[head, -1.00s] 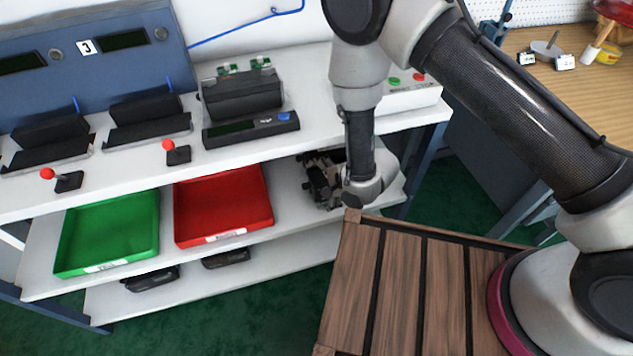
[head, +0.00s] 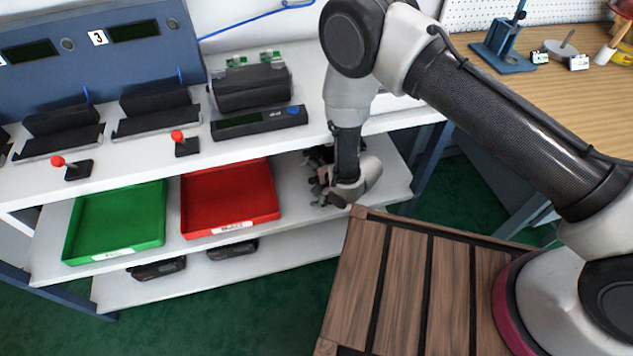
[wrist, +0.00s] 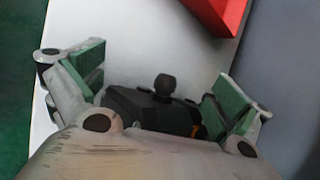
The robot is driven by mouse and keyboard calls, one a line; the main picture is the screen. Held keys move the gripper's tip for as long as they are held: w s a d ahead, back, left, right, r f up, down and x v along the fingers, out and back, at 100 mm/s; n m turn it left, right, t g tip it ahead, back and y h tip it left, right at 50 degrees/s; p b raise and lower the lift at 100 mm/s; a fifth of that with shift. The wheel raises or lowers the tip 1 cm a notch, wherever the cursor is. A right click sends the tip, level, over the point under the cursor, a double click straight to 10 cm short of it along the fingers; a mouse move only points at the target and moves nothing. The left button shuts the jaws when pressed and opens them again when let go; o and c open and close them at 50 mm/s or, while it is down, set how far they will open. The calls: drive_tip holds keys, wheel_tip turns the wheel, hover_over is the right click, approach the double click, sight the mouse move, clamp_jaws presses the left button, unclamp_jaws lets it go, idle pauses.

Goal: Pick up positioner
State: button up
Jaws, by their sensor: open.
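The positioner (wrist: 152,108) appears in the wrist view as a dark block with a round black knob on top and a small orange part at its right. It sits on the pale shelf. My gripper (wrist: 158,88) is open, with one green-padded finger on each side of the positioner. I cannot tell whether either pad touches it. In the head view my gripper (head: 320,187) is at the middle shelf, right of the red tray. There my wrist and fingers hide most or all of the positioner.
The red tray (head: 228,226) and green tray (head: 112,249) lie on the middle shelf (head: 395,185). The white top shelf (head: 190,160) overhangs my gripper and carries joysticks and dark devices. Black items (head: 157,269) lie on the lowest shelf. A blue-grey leg (head: 428,160) stands to the right.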

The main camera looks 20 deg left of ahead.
drive_tip(key=c, duration=1.6)
